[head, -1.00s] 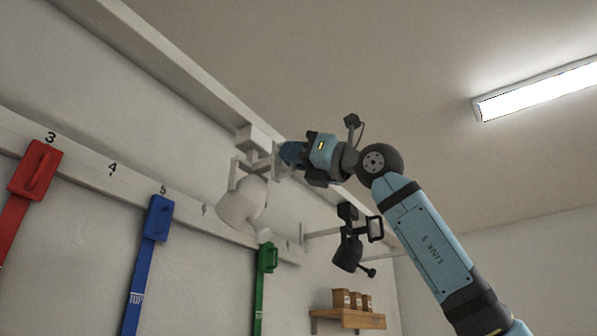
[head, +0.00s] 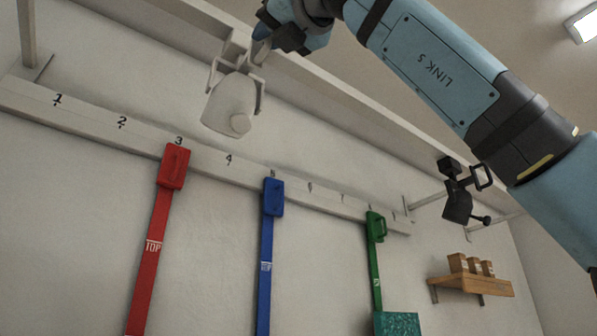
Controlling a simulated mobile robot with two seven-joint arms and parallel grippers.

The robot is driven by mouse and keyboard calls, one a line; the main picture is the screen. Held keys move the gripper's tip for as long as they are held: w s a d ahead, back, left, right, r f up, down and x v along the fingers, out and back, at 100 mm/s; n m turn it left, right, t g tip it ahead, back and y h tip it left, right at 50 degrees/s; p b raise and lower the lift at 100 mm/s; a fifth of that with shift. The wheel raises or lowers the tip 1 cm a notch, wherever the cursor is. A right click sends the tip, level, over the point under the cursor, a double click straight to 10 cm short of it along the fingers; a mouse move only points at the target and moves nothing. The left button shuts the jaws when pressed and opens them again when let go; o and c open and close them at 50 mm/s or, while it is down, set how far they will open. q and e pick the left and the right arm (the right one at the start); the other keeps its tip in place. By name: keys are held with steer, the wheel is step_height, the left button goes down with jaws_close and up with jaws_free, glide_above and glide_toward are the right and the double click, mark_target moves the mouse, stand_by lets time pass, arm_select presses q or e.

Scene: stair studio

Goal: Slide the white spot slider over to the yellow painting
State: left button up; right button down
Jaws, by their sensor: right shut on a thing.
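The white spot slider (head: 232,104) hangs from the upper rail (head: 330,84), its lamp head tilted down in a white yoke. It appears above the part of the lower rail between 3 and 5. My right gripper (head: 261,46) is at the top edge of the view, shut on the spot's handle; the fingertips are partly hidden by the hand. The yellow painting is not in view. My left gripper is not in view.
The lower numbered rail (head: 120,128) carries red (head: 174,167), blue (head: 274,197) and green (head: 377,227) sliders with straps. A teal-green panel (head: 397,323) hangs below the green one. A black spot (head: 458,204) hangs at right. A wooden shelf (head: 470,286) holds small boxes.

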steer(key=shift+s+a, duration=0.4)
steer(key=shift+a, duration=0.15)
steer(key=c, duration=1.2)
jaws_free()
steer(key=shift+b+v, duration=2.6)
steer(key=shift+v, duration=4.3)
